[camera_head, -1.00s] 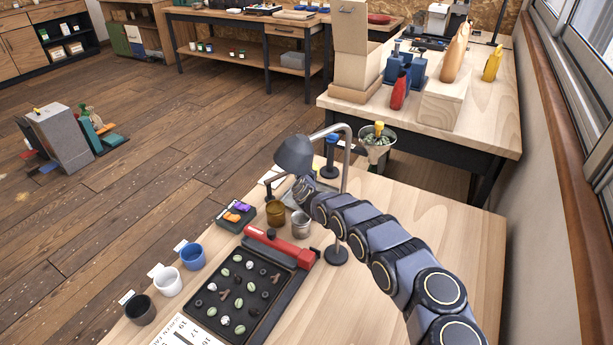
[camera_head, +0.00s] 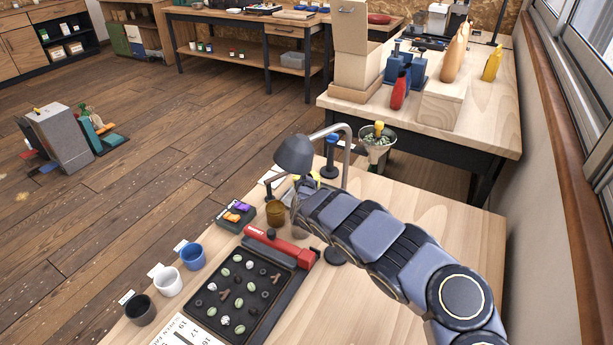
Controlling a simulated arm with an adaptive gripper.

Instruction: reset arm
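My arm reaches in from the lower right across the light wooden table (camera_head: 455,215). Its far end, where my gripper (camera_head: 300,218) is, lies beside the desk lamp, close to the brown cup (camera_head: 276,213). The fingers are too small and too hidden by the arm to tell whether they are open or shut. The metal cup that stood right of the brown cup is now hidden behind the arm.
A black tray (camera_head: 208,318) holds beans, with a red-handled tool (camera_head: 280,243) along its back edge. Blue (camera_head: 192,256), white (camera_head: 168,281) and black (camera_head: 140,309) cups stand left of it. A lamp (camera_head: 294,153) overhangs the table. The table's right side is clear.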

